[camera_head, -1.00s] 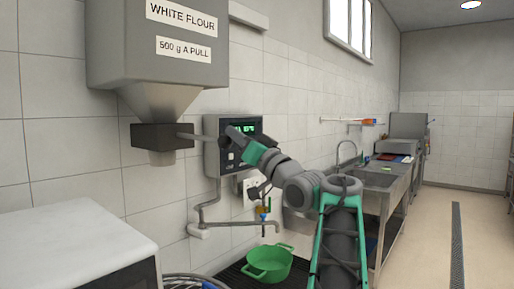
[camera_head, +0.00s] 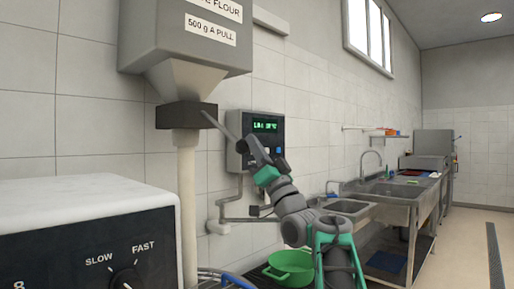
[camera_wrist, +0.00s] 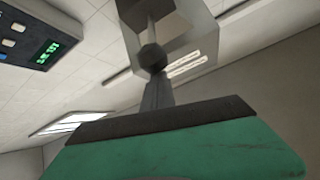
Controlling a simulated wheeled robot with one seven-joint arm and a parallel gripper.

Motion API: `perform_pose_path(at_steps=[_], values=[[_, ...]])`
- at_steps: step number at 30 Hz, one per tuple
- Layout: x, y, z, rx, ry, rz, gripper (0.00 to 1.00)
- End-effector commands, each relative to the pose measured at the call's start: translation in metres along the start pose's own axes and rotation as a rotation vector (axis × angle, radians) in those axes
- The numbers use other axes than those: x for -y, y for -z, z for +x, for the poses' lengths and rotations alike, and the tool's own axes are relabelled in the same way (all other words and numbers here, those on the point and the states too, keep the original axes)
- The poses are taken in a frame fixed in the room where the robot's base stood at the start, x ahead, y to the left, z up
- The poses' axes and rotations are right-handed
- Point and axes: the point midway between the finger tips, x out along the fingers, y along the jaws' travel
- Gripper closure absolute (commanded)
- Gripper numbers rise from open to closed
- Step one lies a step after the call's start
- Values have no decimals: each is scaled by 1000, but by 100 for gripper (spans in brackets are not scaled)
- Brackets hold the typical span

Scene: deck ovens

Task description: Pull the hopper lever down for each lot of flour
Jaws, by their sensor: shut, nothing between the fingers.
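The grey flour hopper (camera_head: 180,55) hangs on the wall at upper left, with a label reading "500 g A PULL". Its lever (camera_head: 220,127) slants down to the right from the dark outlet block (camera_head: 186,115). My gripper (camera_head: 254,150) is shut and empty at the lever's outer end. In the wrist view the lever's dark knob (camera_wrist: 152,58) is right at the narrow fingertips (camera_wrist: 156,95). I cannot tell whether they touch.
A wall control box (camera_head: 255,138) with a green display is close behind my gripper. A white-topped machine (camera_head: 85,235) with a SLOW/FAST dial fills the lower left. A green pot (camera_head: 290,266) sits low, beside my arm. Steel sinks (camera_head: 390,195) line the wall at right.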

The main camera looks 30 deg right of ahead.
Motion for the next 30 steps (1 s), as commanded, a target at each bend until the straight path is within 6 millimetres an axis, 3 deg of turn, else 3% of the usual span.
perform_pose_path(at_steps=[1,13,17,21,24,30], values=[[-7,-12,-4,18,-12,15,100],[-9,-14,-3,23,-15,22,100],[-6,1,4,20,-10,21,100],[-1,31,19,9,1,18,100],[-4,24,-15,7,-1,19,100],[-5,26,-61,2,-1,11,100]])
